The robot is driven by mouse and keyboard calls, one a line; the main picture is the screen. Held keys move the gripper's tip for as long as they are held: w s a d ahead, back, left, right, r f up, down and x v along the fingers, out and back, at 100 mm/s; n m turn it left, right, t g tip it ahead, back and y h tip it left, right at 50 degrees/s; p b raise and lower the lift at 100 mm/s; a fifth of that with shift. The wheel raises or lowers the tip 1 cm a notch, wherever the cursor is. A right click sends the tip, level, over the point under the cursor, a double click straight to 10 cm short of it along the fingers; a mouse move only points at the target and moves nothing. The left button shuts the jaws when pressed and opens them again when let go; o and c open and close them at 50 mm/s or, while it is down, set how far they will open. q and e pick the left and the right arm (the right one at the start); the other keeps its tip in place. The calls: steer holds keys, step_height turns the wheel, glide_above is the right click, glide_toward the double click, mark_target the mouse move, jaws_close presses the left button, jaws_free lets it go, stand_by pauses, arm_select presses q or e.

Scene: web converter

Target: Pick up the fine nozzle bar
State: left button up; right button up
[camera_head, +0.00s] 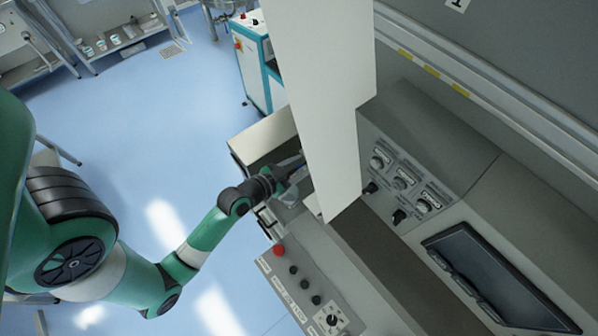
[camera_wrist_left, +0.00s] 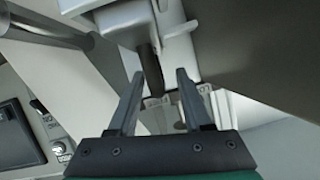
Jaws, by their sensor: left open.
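My left gripper (camera_head: 292,168) reaches in at the machine's near end, beside a large white panel (camera_head: 325,90) that covers part of the view. In the left wrist view its two dark fingers (camera_wrist_left: 160,74) are apart with nothing clearly held between them. Past the fingertips are a pale grey fitting (camera_wrist_left: 165,30) and a short dark rod (camera_wrist_left: 149,62). I cannot tell whether either belongs to the fine nozzle bar, and no part is clearly recognisable as it. My right gripper is not in view.
A control box with a red button (camera_head: 278,250) stands just below the gripper. A knob panel (camera_head: 400,180) and a dark screen (camera_head: 500,277) lie to the right. A teal-edged cabinet (camera_head: 255,68) stands behind. Blue floor (camera_head: 130,120) is open at left.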

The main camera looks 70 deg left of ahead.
arm_select(q)
jaws_close()
stand_by(1.4)
